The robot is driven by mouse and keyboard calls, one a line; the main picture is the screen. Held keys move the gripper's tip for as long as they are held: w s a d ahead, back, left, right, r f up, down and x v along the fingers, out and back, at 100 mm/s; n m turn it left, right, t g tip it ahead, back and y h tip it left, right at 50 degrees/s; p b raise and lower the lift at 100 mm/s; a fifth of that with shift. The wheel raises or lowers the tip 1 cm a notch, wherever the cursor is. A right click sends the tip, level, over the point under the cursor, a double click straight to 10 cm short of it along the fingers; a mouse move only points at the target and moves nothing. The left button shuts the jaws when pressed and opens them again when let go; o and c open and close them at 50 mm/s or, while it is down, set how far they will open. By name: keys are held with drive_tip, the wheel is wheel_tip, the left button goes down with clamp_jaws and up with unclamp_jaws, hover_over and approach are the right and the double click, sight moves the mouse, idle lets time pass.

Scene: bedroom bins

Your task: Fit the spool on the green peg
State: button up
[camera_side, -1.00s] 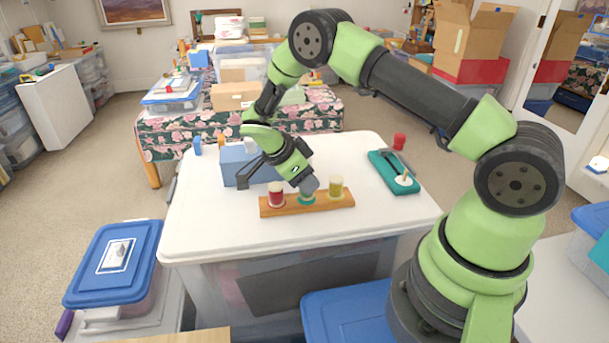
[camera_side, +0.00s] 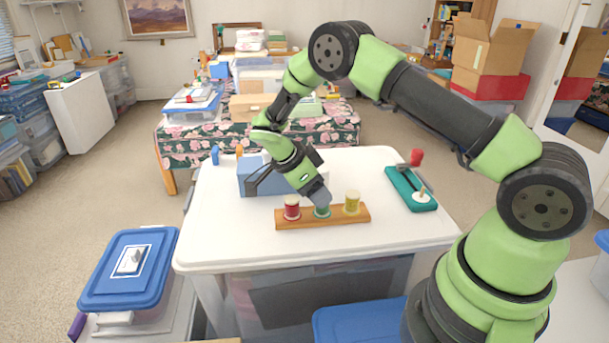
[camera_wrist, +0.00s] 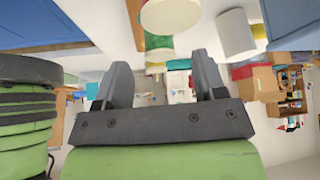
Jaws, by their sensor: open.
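A wooden rack (camera_side: 340,217) lies on the white table. It carries a red spool (camera_side: 291,209) at left, a green piece (camera_side: 322,212) in the middle and a yellow spool (camera_side: 352,203) at right. The rounded grey end of my wrist overlaps the top of the green piece, so I cannot tell peg from spool there. In the wrist view, my gripper (camera_wrist: 160,63) has its two dark fingers spread apart with nothing clamped between them. A cream disc (camera_wrist: 172,15) and yellow and green pieces (camera_wrist: 158,50) lie beyond the fingertips.
A blue box (camera_side: 253,178) stands behind the rack, partly behind my arm. A teal holder (camera_side: 405,184) with a cream disc and short post (camera_side: 421,197) lies at right. A red cylinder (camera_side: 416,157) stands behind it. The table front is clear.

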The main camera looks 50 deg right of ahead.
drive_tip(key=v, duration=0.7)
drive_tip(key=s+a+r+n+t+y, duration=0.25)
drive_tip(key=s+r+n, duration=0.2)
drive_tip(key=r, duration=0.35)
drive_tip(key=s+a+r+n+t+y, duration=0.2)
drive_tip(key=s+r+n+t, duration=0.15)
drive_tip(key=r+n, duration=0.35)
drive_tip(key=s+a+r+n+t+y, duration=0.1)
drive_tip(key=s+a+r+n+t, duration=0.1)
drive_tip(key=s+n, duration=0.2)
drive_tip(key=s+a+r+n+t+y, duration=0.2)
drive_tip(key=s+n, duration=0.2)
drive_tip(key=s, duration=0.5)
drive_tip(key=shift+t, duration=0.3)
drive_tip(key=shift+s+n, duration=0.15)
drive_tip(key=shift+n, duration=0.1)
